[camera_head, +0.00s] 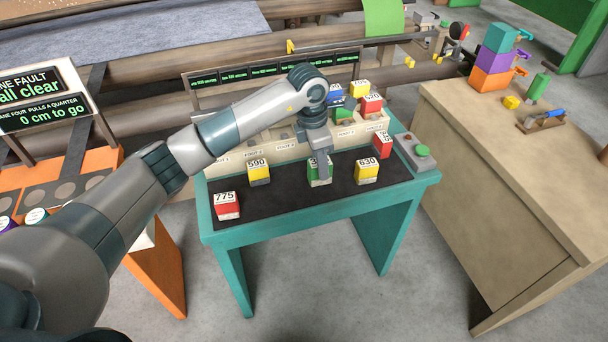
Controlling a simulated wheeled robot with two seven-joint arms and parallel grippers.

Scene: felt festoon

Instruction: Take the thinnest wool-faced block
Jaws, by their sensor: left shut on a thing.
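Several small blocks with white numbered tops stand on the dark mat of a teal table (330,215). They are a red block marked 775 (226,208), a yellow block marked 590 (258,175), a yellow block (367,174) whose number looks like 630, a red block (383,146) at the right, and a green block (319,180). My left gripper (321,172) points down and is shut on the green block, hiding part of its top and number. I cannot tell whether the block touches the mat. My right gripper is not in view.
Behind the mat a pale stepped rack (240,155) holds more coloured blocks, including a blue one and a red one (371,104). A grey box with a green button (421,151) sits at the table's right end. A tan workbench (520,150) stands to the right.

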